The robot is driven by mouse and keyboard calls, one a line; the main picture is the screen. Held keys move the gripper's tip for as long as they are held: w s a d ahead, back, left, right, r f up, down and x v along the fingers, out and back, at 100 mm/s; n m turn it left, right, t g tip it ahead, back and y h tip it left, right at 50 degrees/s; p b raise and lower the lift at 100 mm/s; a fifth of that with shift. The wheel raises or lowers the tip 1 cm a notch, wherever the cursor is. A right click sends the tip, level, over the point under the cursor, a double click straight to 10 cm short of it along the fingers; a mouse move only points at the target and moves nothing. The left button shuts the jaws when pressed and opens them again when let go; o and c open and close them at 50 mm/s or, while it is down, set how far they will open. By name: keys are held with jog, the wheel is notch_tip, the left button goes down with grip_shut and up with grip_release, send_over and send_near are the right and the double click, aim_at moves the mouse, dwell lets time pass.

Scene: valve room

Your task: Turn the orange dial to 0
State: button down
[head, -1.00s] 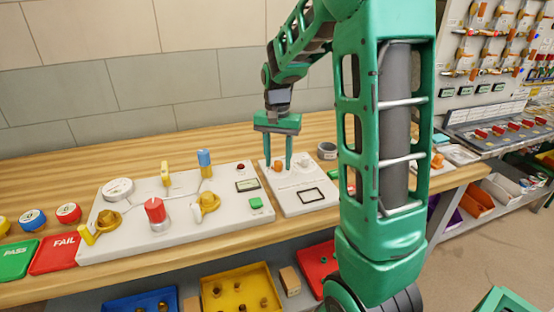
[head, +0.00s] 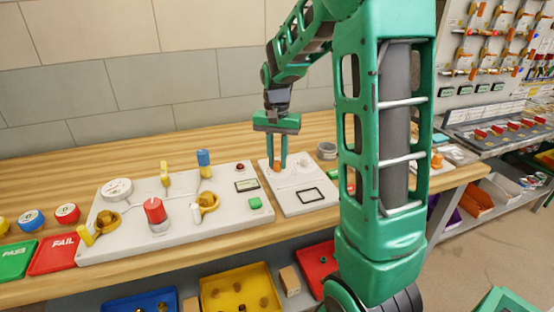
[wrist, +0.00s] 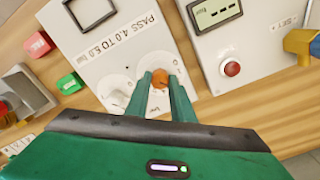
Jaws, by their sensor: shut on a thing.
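The orange dial (wrist: 160,79) sits on a white panel (head: 303,207), on a pale round scale. It also shows in the head view (head: 277,168), partly covered by the fingers. My gripper (wrist: 160,82) points down at the dial, with one green finger on each side, shut on it. In the head view my gripper (head: 277,167) stands over the back left of the panel. The numbers on the scale are too small or hidden to read.
A white dial (wrist: 118,100) is beside the orange one on the same panel. A larger board (head: 180,218) with a red knob (head: 155,211) and yellow handles stands to the left. A grey round part (head: 326,151) lies behind right.

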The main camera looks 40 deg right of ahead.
jog(key=shift+s+a+n, duration=0.1)
jog(key=shift+n, duration=0.6)
jog(key=n, duration=1)
jog(key=shift+s+f, duration=0.1)
jog(key=shift+n, duration=0.3)
dwell(0.3)
jog(key=c, duration=1.5)
grip_release()
jog(key=shift+c, duration=0.2)
